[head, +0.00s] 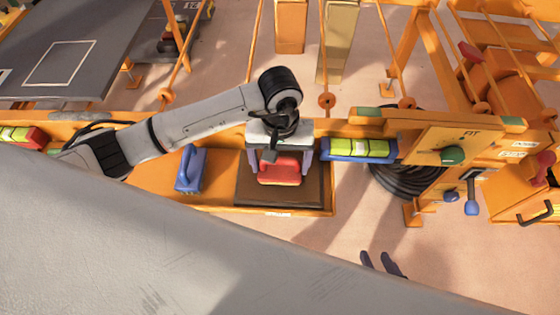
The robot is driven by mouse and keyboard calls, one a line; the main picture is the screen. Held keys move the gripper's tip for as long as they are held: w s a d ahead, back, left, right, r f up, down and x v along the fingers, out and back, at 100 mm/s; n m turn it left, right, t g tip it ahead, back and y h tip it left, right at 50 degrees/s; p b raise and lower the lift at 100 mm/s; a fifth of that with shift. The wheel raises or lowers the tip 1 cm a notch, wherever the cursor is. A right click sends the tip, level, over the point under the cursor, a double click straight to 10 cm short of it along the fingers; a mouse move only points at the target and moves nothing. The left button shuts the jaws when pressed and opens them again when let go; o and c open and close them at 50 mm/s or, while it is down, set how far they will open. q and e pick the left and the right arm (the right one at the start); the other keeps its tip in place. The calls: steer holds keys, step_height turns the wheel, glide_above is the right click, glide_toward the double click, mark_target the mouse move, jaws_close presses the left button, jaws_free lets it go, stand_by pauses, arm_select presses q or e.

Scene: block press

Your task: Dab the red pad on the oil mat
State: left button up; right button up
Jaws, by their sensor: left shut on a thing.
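The red pad (279,170) is between the fingers of my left gripper (281,166), which is shut on its upper part. The pad is over the dark brown oil mat (243,190), near the mat's middle. I cannot tell whether its underside touches the mat. The mat lies in an orange-edged tray, its far part hidden by the gripper and pad. Two dark fingers of my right gripper (381,258) show low at the right, apart with nothing between them; the rest is hidden behind a large grey part of mine.
A blue pad with a handle (190,168) stands left of the mat. A blue tray of yellow-green blocks (359,149) is to the right. Farther right are an orange panel with a green knob (453,154) and a blue-handled lever (471,198). A dark table (70,50) is at the upper left.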

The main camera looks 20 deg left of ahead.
arm_select(q)
steer(key=shift+r+p, duration=1.95)
steer(key=shift+r, duration=1.5)
steer(key=shift+r, duration=0.1)
